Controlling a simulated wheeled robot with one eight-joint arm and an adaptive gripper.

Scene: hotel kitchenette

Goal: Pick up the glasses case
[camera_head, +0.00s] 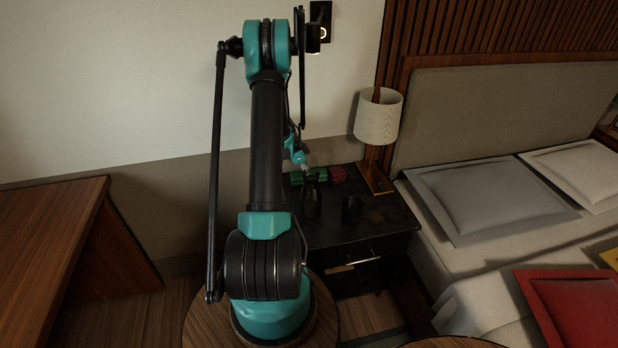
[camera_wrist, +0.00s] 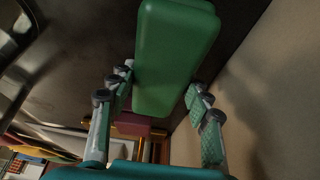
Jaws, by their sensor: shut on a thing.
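The glasses case appears to be the long green case with rounded edges (camera_wrist: 175,58), large in the wrist view. My gripper (camera_wrist: 160,98) has its green pads on either side of the case's near end and is shut on it. In the head view my gripper (camera_head: 304,166) is small, over the back of the dark nightstand, and a bit of the green case (camera_head: 296,179) shows there. My arm hides part of that area. I cannot tell whether the case touches the nightstand top.
The dark nightstand (camera_head: 385,215) also holds a dark red box (camera_head: 336,174) close by, a lamp (camera_head: 378,118) with a gold base, and black objects, one being a small cup-like thing (camera_head: 352,209). The wall is right behind. A bed (camera_head: 470,255) stands at right.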

